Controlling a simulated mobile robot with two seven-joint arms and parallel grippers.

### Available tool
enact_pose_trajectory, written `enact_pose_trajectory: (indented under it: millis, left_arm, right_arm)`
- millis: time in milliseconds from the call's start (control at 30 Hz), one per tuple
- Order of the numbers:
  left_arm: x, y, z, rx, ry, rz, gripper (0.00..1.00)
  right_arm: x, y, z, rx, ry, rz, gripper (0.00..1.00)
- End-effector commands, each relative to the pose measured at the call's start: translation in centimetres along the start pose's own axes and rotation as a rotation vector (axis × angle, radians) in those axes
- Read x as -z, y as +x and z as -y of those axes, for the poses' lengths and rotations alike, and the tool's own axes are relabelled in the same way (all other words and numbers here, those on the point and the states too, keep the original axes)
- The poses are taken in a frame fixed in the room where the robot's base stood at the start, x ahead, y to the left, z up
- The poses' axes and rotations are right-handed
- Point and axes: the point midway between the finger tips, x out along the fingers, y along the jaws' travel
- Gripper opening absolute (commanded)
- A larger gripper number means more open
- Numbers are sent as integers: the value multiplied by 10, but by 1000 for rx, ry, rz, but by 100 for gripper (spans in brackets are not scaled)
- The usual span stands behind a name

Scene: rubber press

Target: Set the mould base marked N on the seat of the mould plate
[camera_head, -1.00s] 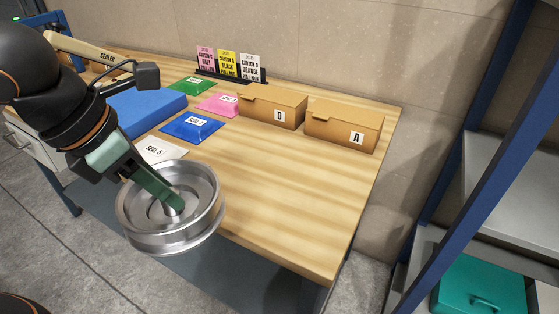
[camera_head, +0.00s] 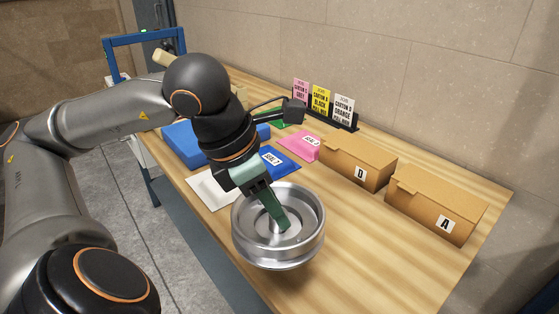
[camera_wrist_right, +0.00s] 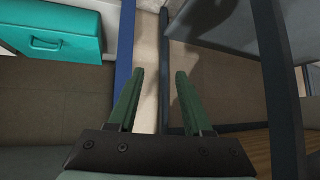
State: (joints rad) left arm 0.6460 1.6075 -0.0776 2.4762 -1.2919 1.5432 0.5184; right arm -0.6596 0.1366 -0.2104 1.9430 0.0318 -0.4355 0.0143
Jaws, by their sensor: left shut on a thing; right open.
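A round silver metal part (camera_head: 262,256), with a wide rim, a recessed dish and a central boss, is in the head view. I take it to be the mould base; no letter N can be read on it. My left gripper (camera_head: 279,220) reaches down into its middle and is shut on it at the boss, which the fingers partly hide. The part overlaps the front edge of the wooden table in the picture; I cannot tell its height. The mould plate and its seat are not in view. My right gripper (camera_wrist_right: 159,72) is open and empty in the right wrist view.
Cartons D (camera_head: 350,165) and A (camera_head: 425,215) stand on the wooden table (camera_head: 375,255). Blue (camera_head: 279,162), pink (camera_head: 300,144) and white (camera_head: 208,190) packets lie farther left. Three signs (camera_head: 322,100) stand behind. A teal box (camera_wrist_right: 52,30) shows in the right wrist view.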

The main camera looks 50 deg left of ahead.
Motion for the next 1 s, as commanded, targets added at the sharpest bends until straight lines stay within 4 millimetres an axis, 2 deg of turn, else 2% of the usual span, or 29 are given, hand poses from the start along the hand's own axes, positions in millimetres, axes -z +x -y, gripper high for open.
enact_pose_trajectory:
  millis: [67, 200, 467, 600, 800, 1000]
  left_arm:
    - [-11, -1, 0, 7, 2, 6, 0]
    - [-21, 12, -5, 7, 0, 10, 0]
    - [-44, 40, -13, 4, 0, 9, 0]
    - [-60, 60, -19, 5, -1, 8, 0]
    - [-69, 100, -27, 2, -1, 7, 0]
    - [-74, 117, -30, 0, 0, 9, 0]
  right_arm:
    - [10, -14, -4, -13, 2, -4, 50]
    - [2, -20, -12, -30, 6, 11, 50]
    - [14, -30, -10, -30, 8, 10, 50]
    - [19, -34, -9, -29, 9, 7, 50]
    - [22, -34, -8, -28, 9, 4, 50]
    - [23, -34, -8, -27, 10, 4, 50]
